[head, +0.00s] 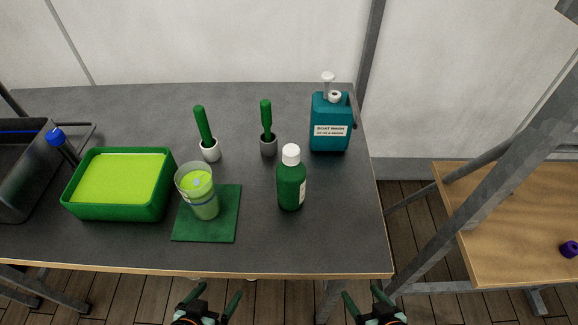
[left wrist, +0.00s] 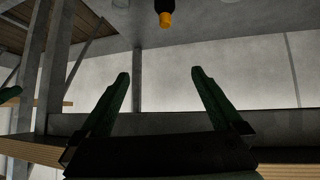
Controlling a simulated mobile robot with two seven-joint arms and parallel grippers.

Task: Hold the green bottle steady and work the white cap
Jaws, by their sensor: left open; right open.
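The green bottle (head: 291,187) stands upright on the dark table, right of the middle, with a pale label on its right side. The white cap (head: 291,153) sits on top of its neck. My left gripper (head: 218,290) is open and empty in front of the table's front edge, below and left of the bottle. My right gripper (head: 361,292) is open and empty in front of the same edge, below and right of the bottle. The left wrist view shows the left gripper's two fingers (left wrist: 158,75) apart with nothing between them. Neither gripper touches the bottle.
A teal pump bottle (head: 330,122) stands behind right. Two green-handled tools stand in a white holder (head: 210,151) and a grey holder (head: 268,147). A clear cup (head: 204,207) is on a green mat (head: 223,229), near a green tray (head: 110,213). Table is clear right of the bottle.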

